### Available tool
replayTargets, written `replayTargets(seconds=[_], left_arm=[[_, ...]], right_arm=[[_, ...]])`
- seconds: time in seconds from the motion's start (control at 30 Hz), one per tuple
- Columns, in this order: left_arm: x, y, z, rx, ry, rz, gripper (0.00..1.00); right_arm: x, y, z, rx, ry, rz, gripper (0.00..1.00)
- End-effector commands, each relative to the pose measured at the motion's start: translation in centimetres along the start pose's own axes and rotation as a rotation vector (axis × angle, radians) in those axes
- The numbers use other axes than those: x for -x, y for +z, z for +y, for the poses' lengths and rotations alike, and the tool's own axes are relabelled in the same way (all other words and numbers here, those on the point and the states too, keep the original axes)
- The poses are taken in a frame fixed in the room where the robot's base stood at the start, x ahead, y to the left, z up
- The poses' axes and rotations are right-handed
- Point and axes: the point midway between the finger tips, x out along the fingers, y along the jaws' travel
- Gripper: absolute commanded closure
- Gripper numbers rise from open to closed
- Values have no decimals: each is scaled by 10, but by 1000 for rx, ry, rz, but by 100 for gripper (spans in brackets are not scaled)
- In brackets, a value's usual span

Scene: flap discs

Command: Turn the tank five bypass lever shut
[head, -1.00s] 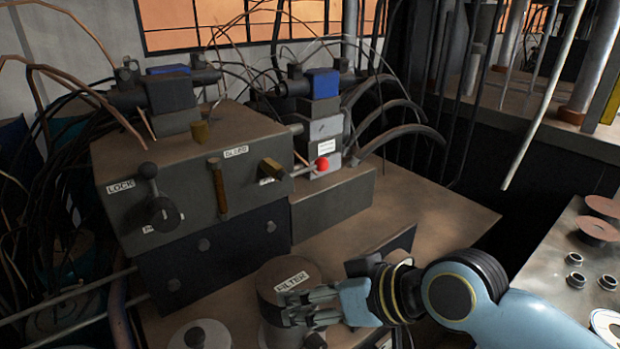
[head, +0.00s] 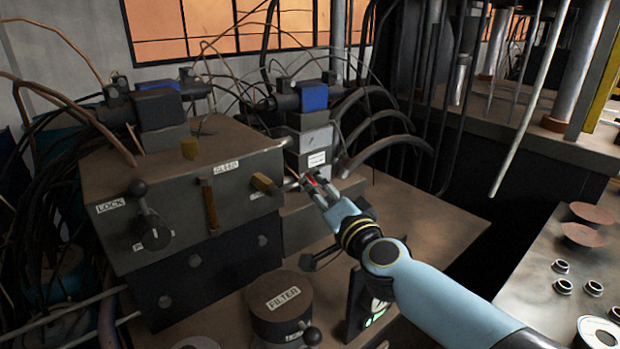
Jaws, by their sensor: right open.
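A lever with a red knob (head: 312,182) stands out from the front of the grey valve block at the right end of the manifold. A white label (head: 317,159) sits just above it, too small to read. My right gripper (head: 313,186) is open at the red knob, with its fingers partly covering it. I cannot tell whether they touch it. The lever's rod is mostly hidden by the gripper. No readable marking says tank five. My left gripper is not in view.
A FILTER canister (head: 279,304) stands in front. Black hoses (head: 385,133) arch behind. The brown bench (head: 425,215) is clear at right.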

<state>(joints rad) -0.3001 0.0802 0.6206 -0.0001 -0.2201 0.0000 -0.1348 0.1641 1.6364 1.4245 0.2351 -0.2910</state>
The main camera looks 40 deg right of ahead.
Motion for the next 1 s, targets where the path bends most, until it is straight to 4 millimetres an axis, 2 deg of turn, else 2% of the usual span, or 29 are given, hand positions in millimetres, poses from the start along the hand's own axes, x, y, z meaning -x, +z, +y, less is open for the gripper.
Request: replayTargets(seconds=[0.1, 0.3, 0.43, 0.7, 1.0], left_arm=[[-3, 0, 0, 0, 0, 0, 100], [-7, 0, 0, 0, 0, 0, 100], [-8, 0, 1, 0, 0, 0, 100], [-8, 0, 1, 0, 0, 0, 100], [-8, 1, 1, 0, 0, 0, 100]], right_arm=[[-25, 0, 0, 0, -2, 1, 42], [-53, 1, 0, 0, -1, -1, 42], [-60, 0, 0, 1, -1, -1, 42], [-61, 0, 0, 1, -1, -2, 42], [-61, 0, 0, 1, -1, -2, 81]])
